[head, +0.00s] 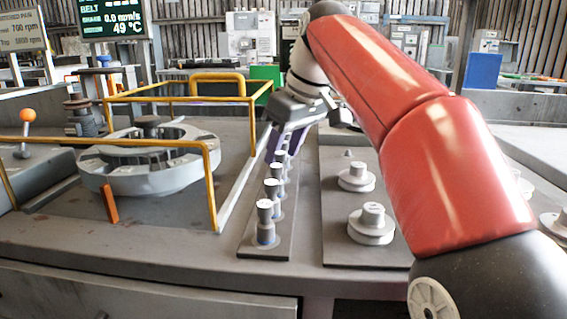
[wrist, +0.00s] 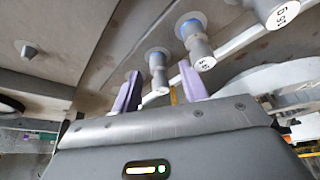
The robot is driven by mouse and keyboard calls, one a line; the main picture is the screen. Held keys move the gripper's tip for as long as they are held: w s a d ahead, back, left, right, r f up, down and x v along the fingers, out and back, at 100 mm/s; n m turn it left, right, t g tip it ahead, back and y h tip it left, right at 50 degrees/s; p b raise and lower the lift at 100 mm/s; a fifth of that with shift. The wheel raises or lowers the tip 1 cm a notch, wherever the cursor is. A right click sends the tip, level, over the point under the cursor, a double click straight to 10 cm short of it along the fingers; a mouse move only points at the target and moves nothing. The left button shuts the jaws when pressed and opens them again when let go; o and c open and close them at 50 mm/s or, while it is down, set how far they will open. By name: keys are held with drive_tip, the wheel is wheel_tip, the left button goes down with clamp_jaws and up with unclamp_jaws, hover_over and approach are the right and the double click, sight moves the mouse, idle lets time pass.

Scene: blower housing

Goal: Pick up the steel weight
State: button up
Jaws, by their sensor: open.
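Several small steel weights stand upright in a row on a narrow dark strip (head: 265,245). The nearest steel weight (head: 264,224) has a pale top and a bluish base; another (head: 272,190) stands behind it. My gripper (head: 286,150) is open above the far end of the row, purple fingers pointing down. In the wrist view, one steel weight (wrist: 157,66) appears between the open fingers (wrist: 158,72), with no contact visible. Another weight (wrist: 195,42) appears close to the right finger, and a larger-looking one (wrist: 278,12) is at the upper right. The far end of the row is partly hidden by the fingers.
A yellow rail frame (head: 212,185) surrounds a round grey housing (head: 150,170) left of the strip. Stepped round metal pieces (head: 371,228) stand on a dark plate to the right. A lever with an orange knob (head: 28,115) is at far left. A green block (head: 265,74) stands behind.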

sight(285, 142)
drive_tip(key=shift+a+f, duration=0.1)
drive_tip(key=shift+f, duration=0.15)
clamp_jaws()
drive_tip(key=shift+r, duration=0.1)
wheel_tip(285, 142, up, 10)
drive_tip(key=p, duration=0.5)
drive_tip(key=shift+w, duration=0.1)
idle(0.4)
